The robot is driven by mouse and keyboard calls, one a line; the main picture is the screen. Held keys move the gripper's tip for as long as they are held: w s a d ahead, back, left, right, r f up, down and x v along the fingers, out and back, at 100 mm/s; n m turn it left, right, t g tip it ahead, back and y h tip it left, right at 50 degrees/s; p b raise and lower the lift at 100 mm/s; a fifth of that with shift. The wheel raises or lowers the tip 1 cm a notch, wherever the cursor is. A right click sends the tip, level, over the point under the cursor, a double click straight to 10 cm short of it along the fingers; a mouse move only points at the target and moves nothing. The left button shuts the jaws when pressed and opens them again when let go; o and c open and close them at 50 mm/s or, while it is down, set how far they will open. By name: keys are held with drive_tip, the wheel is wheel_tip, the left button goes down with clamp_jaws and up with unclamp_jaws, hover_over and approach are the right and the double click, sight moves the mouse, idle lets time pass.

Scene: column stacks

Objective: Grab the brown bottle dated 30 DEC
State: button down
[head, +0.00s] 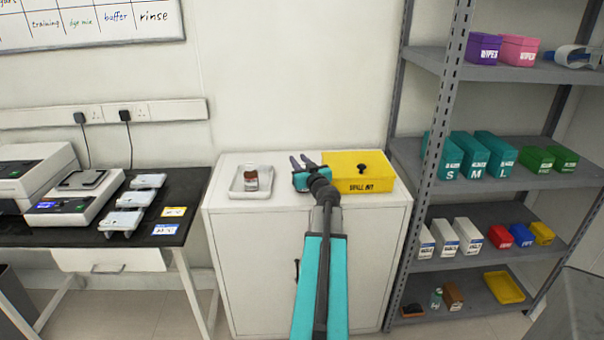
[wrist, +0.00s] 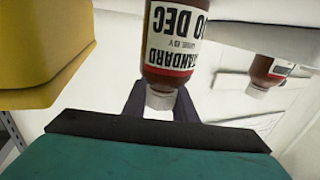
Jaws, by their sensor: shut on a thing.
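A brown bottle (wrist: 172,58) with a white cap stands between my fingers in the wrist view. Its label reads STANDARD, and the date shows as "0 DEC"; the digit before it cannot be made out. My gripper (wrist: 160,100) is shut on this bottle near its cap. A second brown bottle (head: 251,179) is in the white tray, left of my gripper. It also shows in the wrist view (wrist: 271,69); its date is unreadable.
The white tray (head: 236,193) is on the cabinet (head: 255,250). A yellow box (head: 357,171) with a black knob stands close to my gripper's right. A grey shelf rack (head: 452,120) rises at the right. A dark bench (head: 140,238) with instruments is at the left.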

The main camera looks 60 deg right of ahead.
drive_tip(key=shift+r, duration=0.15)
drive_tip(key=s+a+r+b, duration=0.3)
drive_tip(key=s+a+b, duration=0.1)
drive_tip(key=a, duration=0.3)
drive_tip(key=shift+s+a+r+b, duration=0.15)
drive_tip(key=shift+s+r+b, duration=0.15)
drive_tip(key=shift+b, duration=0.25)
drive_tip(key=shift+a+b, duration=0.1)
drive_tip(key=shift+b, duration=0.3)
drive_tip(key=s+a+b, duration=0.1)
drive_tip(key=a+b, duration=0.1)
drive_tip(key=b, duration=0.5)
drive_tip(key=shift+s+r+b, duration=0.1)
drive_tip(key=shift+r+b, duration=0.05)
drive_tip(key=shift+b, duration=0.15)
drive_tip(key=shift+s+a+b, duration=0.15)
drive_tip(key=shift+a+b, duration=0.1)
drive_tip(key=shift+b, duration=1)
